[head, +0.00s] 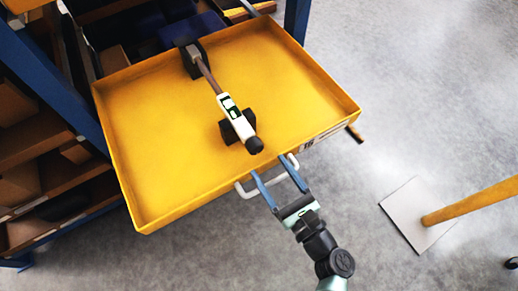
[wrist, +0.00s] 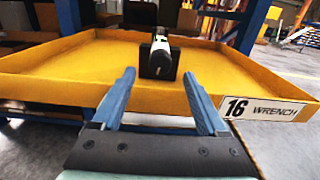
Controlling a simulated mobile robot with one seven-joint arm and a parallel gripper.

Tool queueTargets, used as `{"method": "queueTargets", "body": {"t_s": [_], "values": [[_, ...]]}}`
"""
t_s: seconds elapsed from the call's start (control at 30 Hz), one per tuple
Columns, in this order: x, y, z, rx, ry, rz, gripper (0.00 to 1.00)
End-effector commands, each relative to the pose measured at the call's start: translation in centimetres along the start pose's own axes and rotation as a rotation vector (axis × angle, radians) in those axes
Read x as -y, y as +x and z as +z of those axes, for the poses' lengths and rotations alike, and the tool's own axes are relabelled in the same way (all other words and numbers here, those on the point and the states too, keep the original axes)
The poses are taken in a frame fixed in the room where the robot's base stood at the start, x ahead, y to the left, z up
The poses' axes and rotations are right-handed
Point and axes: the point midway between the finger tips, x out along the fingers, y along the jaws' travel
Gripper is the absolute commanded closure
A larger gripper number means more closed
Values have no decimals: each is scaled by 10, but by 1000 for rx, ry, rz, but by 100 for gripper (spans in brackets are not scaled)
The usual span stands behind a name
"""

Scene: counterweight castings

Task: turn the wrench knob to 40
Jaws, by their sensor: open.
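The wrench (head: 231,113) lies in a yellow drawer tray (head: 165,145), held up on two black blocks. Its black knob (head: 254,145) is at the near end, toward the tray's front wall. In the wrist view the wrench (wrist: 160,45) points at me above a dark block (wrist: 158,64). The knob's setting is too small to read. My gripper (head: 280,176) is open and empty, with two blue fingers at the tray's front edge, short of the knob. In the wrist view my gripper (wrist: 157,98) has its fingers spread on either side of the wrench's line.
A white handle (head: 243,191) is on the tray's front, close to my fingers. A label reading "16 WRENCH" (wrist: 262,110) is on the front wall. Blue shelving (head: 42,75) stands left. A yellow post on a plate (head: 405,212) stands right. Grey floor is otherwise clear.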

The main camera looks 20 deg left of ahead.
Motion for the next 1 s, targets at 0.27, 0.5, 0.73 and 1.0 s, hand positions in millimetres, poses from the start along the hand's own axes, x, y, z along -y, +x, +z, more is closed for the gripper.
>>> {"method": "queueTargets", "body": {"t_s": [0.27,0.5,0.73,1.0], "values": [[-1,43,-1,0,0,3,24],[-1,59,0,0,0,1,24],[0,62,0,0,0,-1,24],[0,62,0,0,-1,-1,47]]}}
